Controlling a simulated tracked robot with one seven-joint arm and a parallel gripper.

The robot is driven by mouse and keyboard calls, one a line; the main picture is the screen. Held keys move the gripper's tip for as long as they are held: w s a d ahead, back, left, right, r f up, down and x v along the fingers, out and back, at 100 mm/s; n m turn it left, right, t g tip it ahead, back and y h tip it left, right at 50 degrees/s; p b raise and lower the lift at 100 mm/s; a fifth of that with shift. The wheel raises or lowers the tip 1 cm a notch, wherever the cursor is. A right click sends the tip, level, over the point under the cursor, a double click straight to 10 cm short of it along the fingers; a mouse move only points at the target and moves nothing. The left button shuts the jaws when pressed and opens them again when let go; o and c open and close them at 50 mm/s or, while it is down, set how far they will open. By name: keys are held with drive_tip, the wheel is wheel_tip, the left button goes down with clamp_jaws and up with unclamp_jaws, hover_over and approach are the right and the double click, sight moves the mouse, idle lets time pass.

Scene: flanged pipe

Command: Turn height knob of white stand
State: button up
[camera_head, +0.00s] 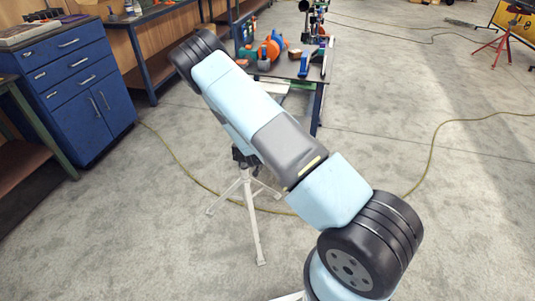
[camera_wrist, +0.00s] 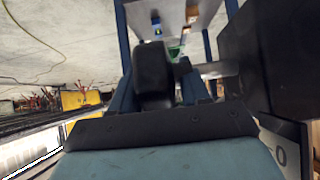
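The white stand (camera_head: 247,198) is a tripod on the floor near the middle of the head view. Its legs show, with a dark fitting (camera_head: 240,157) at the top. My light blue and black arm crosses in front and hides its upper part. I cannot make out the height knob. My gripper is hidden in the head view. In the wrist view, dark parts of my gripper (camera_wrist: 207,82) stand close to the camera, with a grey bar-like piece (camera_wrist: 216,69) between them. Whether they are open or shut, or touching anything, is unclear.
A workbench (camera_head: 316,98) with tools and orange items (camera_head: 271,47) stands behind the stand. A blue drawer cabinet (camera_head: 84,97) is at left. A yellow-green cable (camera_head: 180,168) runs over the floor around the stand. The floor at right is mostly clear.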

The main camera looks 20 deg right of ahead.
drive_tip(key=shift+o, duration=0.7)
drive_tip(key=shift+s, duration=0.1)
drive_tip(key=v, duration=1.3)
drive_tip(key=shift+s+r, duration=0.2)
drive_tip(key=shift+a, duration=0.15)
